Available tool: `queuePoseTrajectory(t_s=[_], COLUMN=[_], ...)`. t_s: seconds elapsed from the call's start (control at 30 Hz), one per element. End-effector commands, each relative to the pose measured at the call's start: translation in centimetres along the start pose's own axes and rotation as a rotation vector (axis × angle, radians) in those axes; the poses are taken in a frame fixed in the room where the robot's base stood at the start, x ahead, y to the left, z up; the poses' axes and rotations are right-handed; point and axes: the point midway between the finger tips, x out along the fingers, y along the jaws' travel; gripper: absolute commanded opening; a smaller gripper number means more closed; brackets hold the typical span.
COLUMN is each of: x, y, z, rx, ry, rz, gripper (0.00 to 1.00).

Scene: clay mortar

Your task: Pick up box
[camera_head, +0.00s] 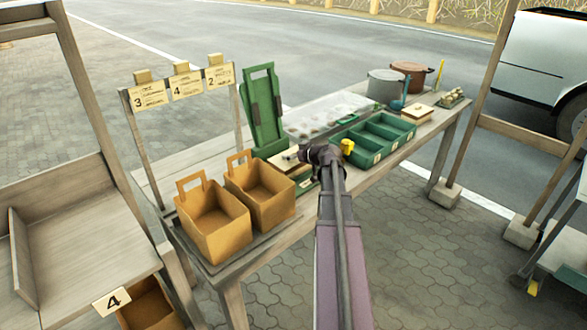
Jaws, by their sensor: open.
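Two brown open-topped boxes with handles stand side by side on the wooden table: the left box (213,222) at the front left corner and the right box (262,196) just beside it. Both look empty. A green compartment box (376,138) lies farther right on the table. My gripper (300,157) is small and dark in this view, over the table, to the right of and beyond the right brown box. It is open, and I see nothing held. My arm hides part of the table front, and the fingertips are hard to make out.
A green upright stand (263,112) is close behind my gripper, with a pale tray (325,114) beside it. A grey pot (385,87) and a brown pot (413,74) stand at the far end. A sign rack (182,88) rises behind the brown boxes.

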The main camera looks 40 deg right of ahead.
Motion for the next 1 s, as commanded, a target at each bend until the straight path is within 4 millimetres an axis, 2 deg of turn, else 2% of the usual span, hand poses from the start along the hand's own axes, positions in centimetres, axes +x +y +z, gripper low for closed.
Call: queuePoseTrajectory(t_s=[0.57,0.67,0.9,1.0], x=[0.2,0.19,0.2,0.2], y=[-0.02,-0.01,0.0,0.0], z=[-0.02,-0.01,-0.01,-0.01], rx=[-0.001,-0.001,-0.001,-0.001], ry=[0.0,0.0,0.0,0.0], rz=[0.0,0.0,0.0,0.0], gripper=[1.0,0.76,0.05,0.05])
